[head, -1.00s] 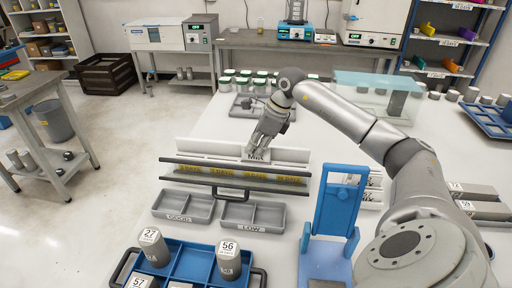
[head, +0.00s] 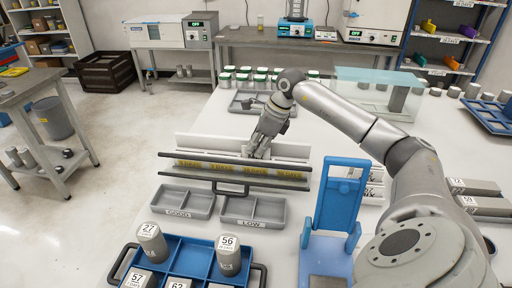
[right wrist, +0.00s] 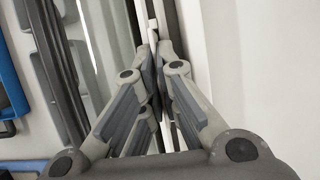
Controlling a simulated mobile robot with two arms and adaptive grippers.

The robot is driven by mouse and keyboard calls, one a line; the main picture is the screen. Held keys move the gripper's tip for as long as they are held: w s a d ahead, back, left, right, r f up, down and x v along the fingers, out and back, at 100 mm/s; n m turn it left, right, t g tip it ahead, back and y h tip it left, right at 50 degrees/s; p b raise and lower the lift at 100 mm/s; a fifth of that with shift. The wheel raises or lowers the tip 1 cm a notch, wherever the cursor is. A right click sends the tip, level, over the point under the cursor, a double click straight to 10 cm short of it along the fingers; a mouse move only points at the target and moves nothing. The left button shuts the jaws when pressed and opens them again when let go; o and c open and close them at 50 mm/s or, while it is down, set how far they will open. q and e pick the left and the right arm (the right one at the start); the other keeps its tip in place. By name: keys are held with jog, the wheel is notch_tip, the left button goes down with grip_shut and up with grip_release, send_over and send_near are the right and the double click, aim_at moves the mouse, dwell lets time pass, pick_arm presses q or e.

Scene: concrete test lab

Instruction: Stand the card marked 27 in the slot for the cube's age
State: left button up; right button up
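My right gripper (head: 258,150) is at the white slotted rack (head: 200,144), behind its dark front rail with yellow labels too small to read surely. In the right wrist view the fingers (right wrist: 156,62) close on a thin card, seen edge-on (right wrist: 151,34). In the head view the card is almost wholly hidden by the rail and fingers, low in the rack; its marking cannot be read now. I cannot tell whether it touches the slot floor. A grey cube or cylinder marked 27 (head: 150,240) stands in the blue tray. My left gripper is out of view.
Grey bins (head: 183,202) lie before the rack. A blue tray (head: 184,257) holds several marked specimens. A blue stand (head: 338,200) is right of the bins, with white cards (head: 375,186) behind it. A clear-topped box (head: 375,80) stands behind my right arm.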

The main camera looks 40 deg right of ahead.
jog(key=shift+o, duration=0.9)
jog(key=shift+r, duration=0.15)
jog(key=shift+r+p, duration=1.25)
jog(key=shift+r, duration=0.15)
jog(key=shift+o, duration=0.5)
jog(key=o, duration=0.5)
jog(key=shift+r, duration=0.1)
